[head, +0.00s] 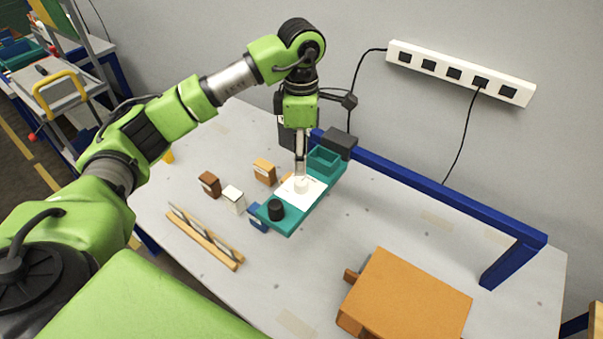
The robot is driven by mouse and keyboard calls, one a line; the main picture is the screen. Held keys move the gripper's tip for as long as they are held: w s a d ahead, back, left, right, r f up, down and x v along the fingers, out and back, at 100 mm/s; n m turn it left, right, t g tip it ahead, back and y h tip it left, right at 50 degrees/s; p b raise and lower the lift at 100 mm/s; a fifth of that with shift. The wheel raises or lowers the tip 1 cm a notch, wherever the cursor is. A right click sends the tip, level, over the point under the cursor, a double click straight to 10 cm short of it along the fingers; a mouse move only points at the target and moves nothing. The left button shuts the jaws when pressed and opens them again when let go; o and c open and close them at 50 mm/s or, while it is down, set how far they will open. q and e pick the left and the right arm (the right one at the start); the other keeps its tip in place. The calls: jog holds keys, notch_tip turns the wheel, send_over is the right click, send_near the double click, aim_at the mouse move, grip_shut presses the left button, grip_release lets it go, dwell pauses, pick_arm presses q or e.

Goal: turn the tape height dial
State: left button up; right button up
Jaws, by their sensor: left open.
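A teal flat device (290,222) lies on the grey table, with a white sheet (317,190) on it. A black round knob (276,209) stands at its near end, and a small whitish round piece (301,185) sits on the sheet. I cannot tell which of these two is the tape height dial. A teal open box (324,160) is at the device's far end. My left gripper (300,174) points down, open, at or just above the whitish piece. Whether it touches the piece is unclear. My right gripper is not in view.
Small brown (210,184), white (233,199) and orange (264,171) blocks stand left of the device. A wooden rack (205,238) lies nearer. A blue rail (430,180) runs behind, and an orange box (410,300) stands at front right. The table between device and box is clear.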

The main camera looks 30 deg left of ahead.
aim_at(301, 182)
pick_arm(q)
notch_tip(301, 182, down, 7)
jog(key=shift+f+p, duration=0.1)
jog(key=shift+p, duration=1.15)
jog(key=shift+f, duration=0.5)
jog(key=shift+c, duration=0.3)
jog(key=c, duration=1)
